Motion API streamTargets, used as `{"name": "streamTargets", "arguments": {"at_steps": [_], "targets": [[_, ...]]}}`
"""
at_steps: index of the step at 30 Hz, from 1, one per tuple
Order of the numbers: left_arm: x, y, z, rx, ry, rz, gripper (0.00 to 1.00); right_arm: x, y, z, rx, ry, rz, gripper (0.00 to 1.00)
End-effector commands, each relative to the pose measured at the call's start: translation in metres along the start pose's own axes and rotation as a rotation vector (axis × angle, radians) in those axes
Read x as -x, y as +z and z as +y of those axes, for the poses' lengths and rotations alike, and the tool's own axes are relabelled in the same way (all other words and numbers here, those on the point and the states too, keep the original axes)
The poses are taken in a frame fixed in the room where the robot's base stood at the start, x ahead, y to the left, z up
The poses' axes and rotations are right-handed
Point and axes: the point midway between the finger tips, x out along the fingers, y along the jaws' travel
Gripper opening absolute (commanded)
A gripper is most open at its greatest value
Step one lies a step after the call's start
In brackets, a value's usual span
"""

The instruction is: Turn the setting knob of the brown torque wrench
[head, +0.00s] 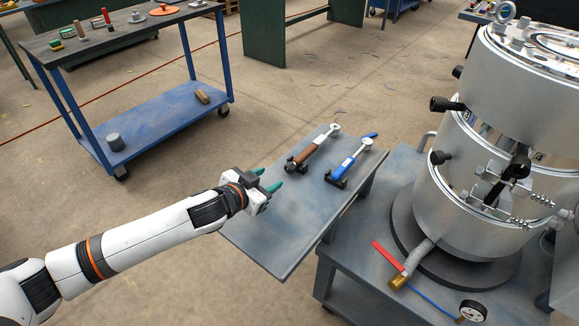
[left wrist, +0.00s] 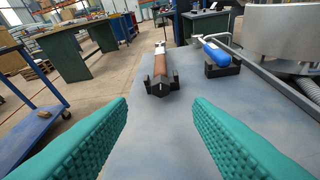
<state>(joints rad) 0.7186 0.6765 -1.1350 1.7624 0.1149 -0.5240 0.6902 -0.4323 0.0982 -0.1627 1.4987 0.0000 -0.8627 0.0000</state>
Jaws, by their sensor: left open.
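The brown torque wrench (head: 309,150) lies in a black holder on the grey side table, its handle end towards my left gripper. In the left wrist view the brown wrench (left wrist: 160,66) is straight ahead between the fingers, with its dark knob end facing me in the black holder. My left gripper (head: 268,181) is open and empty, with green fingertips, short of the wrench and apart from it. In the left wrist view the open fingers (left wrist: 160,125) stand either side of bare tabletop. My right gripper is not in view.
A blue torque wrench (head: 351,163) lies in its own black holder to the right of the brown one. The grey table (head: 275,236) is clear at its near end. A large metal extruder (head: 470,195) stands at the right. A blue cart (head: 160,112) stands at the left.

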Motion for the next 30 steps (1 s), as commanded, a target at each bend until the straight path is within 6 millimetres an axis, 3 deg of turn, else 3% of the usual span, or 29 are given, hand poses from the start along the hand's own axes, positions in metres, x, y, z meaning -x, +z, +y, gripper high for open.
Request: {"name": "streamTargets", "arguments": {"at_steps": [6, 13, 19, 28, 30], "targets": [[-0.047, 0.0, -0.001, -0.001, 0.001, -0.002, 0.46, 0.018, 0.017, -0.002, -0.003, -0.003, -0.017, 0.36], [-0.082, -0.001, -0.001, -0.001, 0.0, 0.0, 0.46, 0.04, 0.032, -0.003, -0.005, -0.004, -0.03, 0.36], [-0.095, 0.0, -0.001, -0.001, 0.0, 0.0, 0.46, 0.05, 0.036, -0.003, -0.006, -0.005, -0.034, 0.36], [-0.096, 0.0, -0.001, -0.001, -0.001, 0.0, 0.46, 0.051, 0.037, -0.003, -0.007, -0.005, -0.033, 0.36], [-0.096, 0.0, -0.001, -0.001, 0.0, 0.0, 0.35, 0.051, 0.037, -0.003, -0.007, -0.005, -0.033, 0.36]]}}
